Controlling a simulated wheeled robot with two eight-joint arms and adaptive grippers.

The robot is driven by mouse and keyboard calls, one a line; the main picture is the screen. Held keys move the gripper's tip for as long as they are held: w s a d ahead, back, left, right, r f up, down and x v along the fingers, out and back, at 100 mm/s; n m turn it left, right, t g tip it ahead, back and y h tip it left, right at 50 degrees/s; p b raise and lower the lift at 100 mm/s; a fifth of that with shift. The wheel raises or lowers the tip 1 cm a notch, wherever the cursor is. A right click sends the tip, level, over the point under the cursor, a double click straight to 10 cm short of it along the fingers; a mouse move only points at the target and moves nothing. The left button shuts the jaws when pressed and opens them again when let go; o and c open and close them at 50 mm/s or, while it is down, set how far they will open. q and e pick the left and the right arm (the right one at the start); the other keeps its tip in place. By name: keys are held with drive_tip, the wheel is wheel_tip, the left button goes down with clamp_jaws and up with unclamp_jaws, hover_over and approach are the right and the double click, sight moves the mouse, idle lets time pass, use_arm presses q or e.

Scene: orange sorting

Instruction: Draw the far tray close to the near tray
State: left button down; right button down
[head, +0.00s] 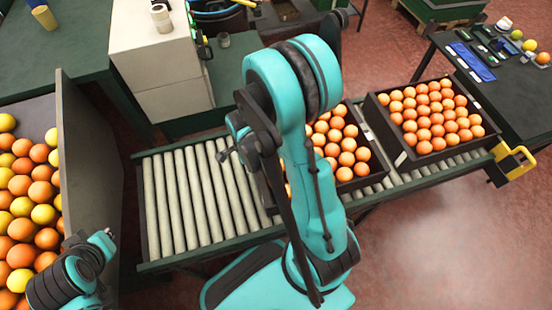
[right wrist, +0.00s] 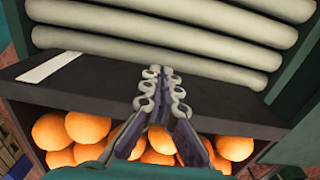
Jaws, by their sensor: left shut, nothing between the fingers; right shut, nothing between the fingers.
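Two dark trays full of oranges stand on the roller conveyor in the head view. The far tray (head: 399,148) is at the right end, and the near tray (head: 380,172) is left of it, partly hidden by my right arm. A narrow strip of rollers separates them. In the right wrist view my right gripper (right wrist: 164,76) is shut and empty, its tips over a dark tray wall (right wrist: 225,112) with rollers beyond. I cannot tell whether it touches the wall. My left gripper (head: 104,238) is shut and empty at the lower left of the head view, away from both trays.
Bare rollers (head: 190,200) fill the conveyor's left part. A bin of mixed oranges and yellow fruit (head: 62,120) stands at the left behind an upright panel. A yellow bracket (head: 515,160) sits at the conveyor's right end. A dark table (head: 510,100) with small items is at the right.

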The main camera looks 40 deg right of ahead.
drive_tip(key=s+d, duration=0.1)
drive_tip(key=d, duration=0.3)
drive_tip(key=s+d, duration=0.1)
drive_tip(key=d, duration=0.1)
drive_tip(key=shift+s+d, duration=0.25)
drive_tip(key=shift+s, duration=0.05)
drive_tip(key=shift+w+a, duration=0.25)
drive_tip(key=shift+a, duration=0.4)
drive_tip(key=shift+w+a, duration=0.25)
drive_tip(key=shift+a, duration=0.35)
wheel_tip(320, 180, up, 12)
drive_tip(key=p, duration=0.9)
drive_tip(key=shift+p, duration=0.3)
drive_tip(key=s+a+r+n+t, duration=0.1)
drive_tip(key=a+r+n+t, duration=0.2)
drive_tip(key=r+n, duration=0.6)
drive_tip(key=s+a+r+n+t, duration=0.1)
drive_tip(key=a+r+n+t, duration=0.3)
drive_tip(key=r+n, duration=0.6)
drive_tip(key=a+n, duration=0.2)
drive_tip(key=n, duration=0.1)
drive_tip(key=shift+a, duration=0.2)
